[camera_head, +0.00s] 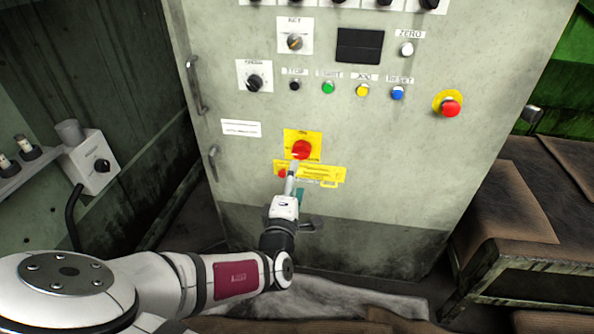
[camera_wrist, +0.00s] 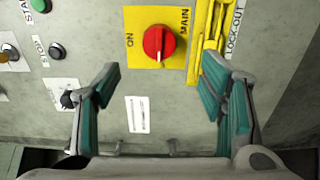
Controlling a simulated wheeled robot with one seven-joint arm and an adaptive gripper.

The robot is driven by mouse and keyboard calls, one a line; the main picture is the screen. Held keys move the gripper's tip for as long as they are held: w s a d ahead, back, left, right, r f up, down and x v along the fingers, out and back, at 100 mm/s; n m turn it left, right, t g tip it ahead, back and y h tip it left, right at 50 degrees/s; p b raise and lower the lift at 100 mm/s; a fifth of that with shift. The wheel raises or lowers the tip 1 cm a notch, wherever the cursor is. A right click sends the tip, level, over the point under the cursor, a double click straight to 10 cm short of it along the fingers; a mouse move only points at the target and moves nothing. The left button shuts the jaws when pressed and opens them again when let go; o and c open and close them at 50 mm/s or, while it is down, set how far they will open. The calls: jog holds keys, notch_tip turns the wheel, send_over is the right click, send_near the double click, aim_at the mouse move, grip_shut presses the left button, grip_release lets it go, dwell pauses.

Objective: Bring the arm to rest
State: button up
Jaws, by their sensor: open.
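My arm (camera_head: 236,277) reaches from the lower left toward the front of a grey control cabinet (camera_head: 400,160). My gripper (camera_head: 291,178) is in front of the cabinet, just below the red main switch (camera_head: 302,149) on its yellow plate. In the wrist view my gripper (camera_wrist: 163,100) is open, with its two green-padded fingers apart and nothing between them. The red main switch (camera_wrist: 159,43) is ahead of the fingertips in that view, by the words ON and MAIN. In the head view the fingers cover part of the yellow label below the switch.
The cabinet also carries a red emergency button (camera_head: 450,106), several small coloured buttons, a key switch (camera_head: 294,42) and a door handle (camera_head: 194,85). A grey switch box (camera_head: 97,162) is on the left wall. A brown-topped bench (camera_head: 512,212) stands at the right.

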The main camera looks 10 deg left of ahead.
jog(key=shift+s, duration=0.4)
